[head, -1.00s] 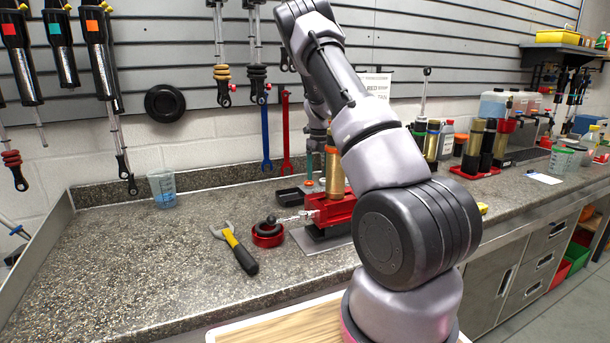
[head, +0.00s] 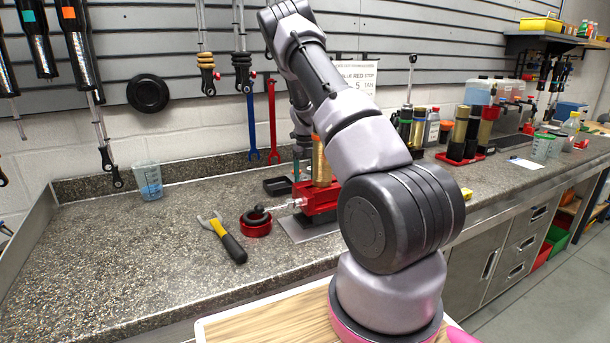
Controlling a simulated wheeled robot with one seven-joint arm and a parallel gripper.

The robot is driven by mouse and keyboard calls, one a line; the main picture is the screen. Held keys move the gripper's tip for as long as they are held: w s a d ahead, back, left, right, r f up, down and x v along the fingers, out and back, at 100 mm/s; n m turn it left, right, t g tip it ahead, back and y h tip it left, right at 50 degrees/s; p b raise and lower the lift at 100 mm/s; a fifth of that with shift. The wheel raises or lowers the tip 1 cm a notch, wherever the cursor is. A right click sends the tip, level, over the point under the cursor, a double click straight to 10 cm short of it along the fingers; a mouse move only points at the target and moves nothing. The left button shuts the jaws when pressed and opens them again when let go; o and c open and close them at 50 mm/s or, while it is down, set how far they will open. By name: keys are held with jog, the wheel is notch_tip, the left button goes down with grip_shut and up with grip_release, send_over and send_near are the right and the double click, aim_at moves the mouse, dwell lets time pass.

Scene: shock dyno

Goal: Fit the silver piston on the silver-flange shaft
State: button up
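My gripper is mostly hidden behind my own arm, which reaches up and then down at the back of the bench; only the wrist (head: 302,125) shows. I cannot tell whether its fingers are open or shut. A red vise (head: 318,197) stands on a grey plate beneath it. A silver rod end (head: 284,206) sticks out of the vise to the left, toward a red ring-shaped dish (head: 256,229) with a black part in it. A gold cylinder (head: 321,160) stands upright behind the vise. I cannot make out the silver piston or the silver-flange shaft with certainty.
A yellow-and-black wrench (head: 227,242) lies left of the vise. A blue-filled measuring cup (head: 149,182) stands at the back left, and a black tray (head: 277,186) lies behind the vise. Red stands with cylinders (head: 460,140) are at the right. The bench's left front is clear.

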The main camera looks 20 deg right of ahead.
jog(key=c, duration=1)
jog(key=shift+r, duration=2.55)
